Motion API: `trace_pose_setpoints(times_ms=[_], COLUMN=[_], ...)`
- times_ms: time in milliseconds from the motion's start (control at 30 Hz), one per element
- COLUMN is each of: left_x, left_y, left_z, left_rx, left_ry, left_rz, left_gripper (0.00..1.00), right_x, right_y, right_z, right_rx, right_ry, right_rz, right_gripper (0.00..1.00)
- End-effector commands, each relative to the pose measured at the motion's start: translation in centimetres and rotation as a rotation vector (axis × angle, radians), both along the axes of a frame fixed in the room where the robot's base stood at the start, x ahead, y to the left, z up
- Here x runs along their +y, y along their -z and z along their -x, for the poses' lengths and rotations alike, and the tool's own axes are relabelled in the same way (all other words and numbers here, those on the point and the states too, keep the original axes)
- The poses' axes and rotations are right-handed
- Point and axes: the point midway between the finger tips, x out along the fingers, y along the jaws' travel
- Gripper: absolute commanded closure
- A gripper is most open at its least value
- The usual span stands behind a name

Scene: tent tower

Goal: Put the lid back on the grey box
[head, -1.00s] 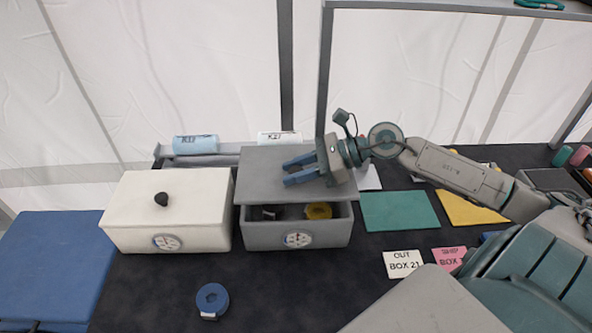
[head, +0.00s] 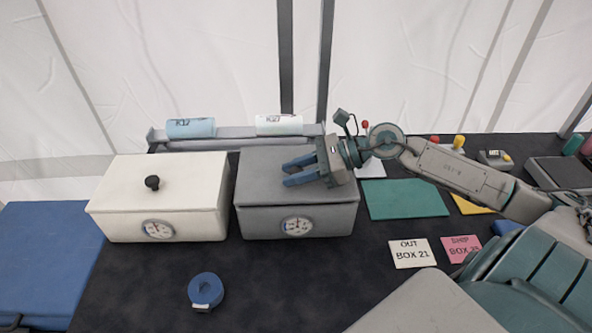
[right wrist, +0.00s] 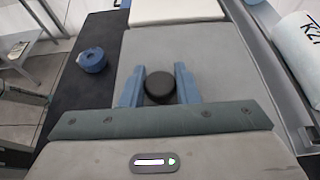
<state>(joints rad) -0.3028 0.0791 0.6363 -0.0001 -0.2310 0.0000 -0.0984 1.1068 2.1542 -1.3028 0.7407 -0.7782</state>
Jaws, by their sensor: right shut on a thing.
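The grey box (head: 335,221) stands on the dark table with a dial on its front. Its grey lid (head: 258,178) lies over the top, and no opening shows along the front edge. My right gripper (head: 287,173) is over the lid, its blue fingers low at the top. In the right wrist view, my right gripper (right wrist: 158,78) is shut on the lid's dark round knob (right wrist: 160,88). The lid (right wrist: 215,75) spreads out flat beneath the fingers there. The back edge of the box is hidden in the head view. My left gripper is out of view.
A white lidded box (head: 115,192) stands close on the left. A blue tape roll (head: 206,290) lies in front. Behind are a rail with two labelled rolls (head: 190,128). A green mat (head: 405,199) and label cards (head: 411,253) lie to the right.

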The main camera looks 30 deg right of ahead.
Motion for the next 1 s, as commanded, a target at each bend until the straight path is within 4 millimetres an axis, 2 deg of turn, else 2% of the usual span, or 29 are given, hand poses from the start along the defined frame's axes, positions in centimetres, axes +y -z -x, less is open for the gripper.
trace_pose_setpoints(times_ms=[1000], left_x=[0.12], left_y=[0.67], left_z=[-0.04], left_rx=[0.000], left_ry=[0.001], left_rz=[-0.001], left_gripper=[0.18], right_x=[0.00], right_y=[0.60], right_z=[0.00], right_rx=[-0.001], right_ry=[0.000], right_rz=[0.000], right_gripper=[0.99])
